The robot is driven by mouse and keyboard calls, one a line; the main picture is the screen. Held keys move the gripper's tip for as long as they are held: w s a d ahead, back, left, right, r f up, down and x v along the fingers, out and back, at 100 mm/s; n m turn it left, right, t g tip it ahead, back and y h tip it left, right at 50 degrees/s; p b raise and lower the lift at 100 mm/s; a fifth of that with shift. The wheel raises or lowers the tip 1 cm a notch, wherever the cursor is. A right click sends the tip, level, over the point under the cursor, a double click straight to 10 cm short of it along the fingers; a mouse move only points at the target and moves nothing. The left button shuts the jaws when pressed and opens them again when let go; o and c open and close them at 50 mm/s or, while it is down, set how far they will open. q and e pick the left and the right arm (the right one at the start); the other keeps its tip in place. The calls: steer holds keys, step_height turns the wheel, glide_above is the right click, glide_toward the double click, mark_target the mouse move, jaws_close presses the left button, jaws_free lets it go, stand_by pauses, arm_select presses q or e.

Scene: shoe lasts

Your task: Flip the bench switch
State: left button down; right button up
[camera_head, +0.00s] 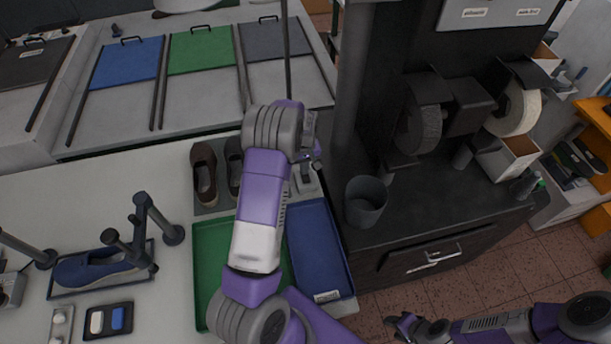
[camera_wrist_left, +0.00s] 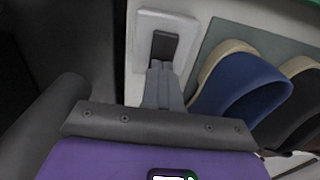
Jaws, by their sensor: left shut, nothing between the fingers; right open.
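The bench switch is a dark rocker (camera_wrist_left: 164,46) in a white plate (camera_wrist_left: 143,62), at the top of the left wrist view. In the head view its pale plate (camera_head: 310,184) shows beside my left gripper (camera_head: 305,172), partly hidden by it. My left gripper's fingers (camera_wrist_left: 160,68) are shut and empty. Their tips are at the near end of the rocker; I cannot tell whether they touch it. My right gripper (camera_head: 402,326) is open and empty, low in the head view over the floor.
A blue shoe (camera_wrist_left: 240,82) and a darker shoe stand right of the switch in the wrist view. A green tray (camera_head: 211,260) and a blue tray (camera_head: 318,245) lie on the bench. A grey bin (camera_head: 365,201) stands on the dark machine at right.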

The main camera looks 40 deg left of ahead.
arm_select(q)
step_height(320, 180, up, 7)
steer(key=p, duration=0.4)
steer(key=shift+p, duration=0.35)
stand_by(0.6)
